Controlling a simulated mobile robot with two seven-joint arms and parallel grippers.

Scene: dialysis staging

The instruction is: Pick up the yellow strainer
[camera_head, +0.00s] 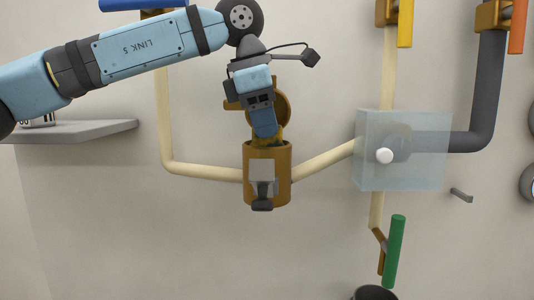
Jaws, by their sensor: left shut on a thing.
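My left gripper (264,132) reaches down from above into the top of the brass-coloured housing (281,190) on the pipe. It is shut on the yellow strainer (277,138), of which only a small dark-yellow part shows around the fingertips at the housing's mouth. The rest of the strainer is hidden by the fingers and the housing wall. A round brass cap (284,103) stands open behind the gripper. My right gripper is not in view.
A clear box (430,175) with a white knob (384,156) encloses pipework on the right. A green handle (394,250) hangs below it. A grey shelf (85,131) juts from the wall at left. Cream pipes (200,170) join the housing. A dark round object (374,293) shows at the bottom.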

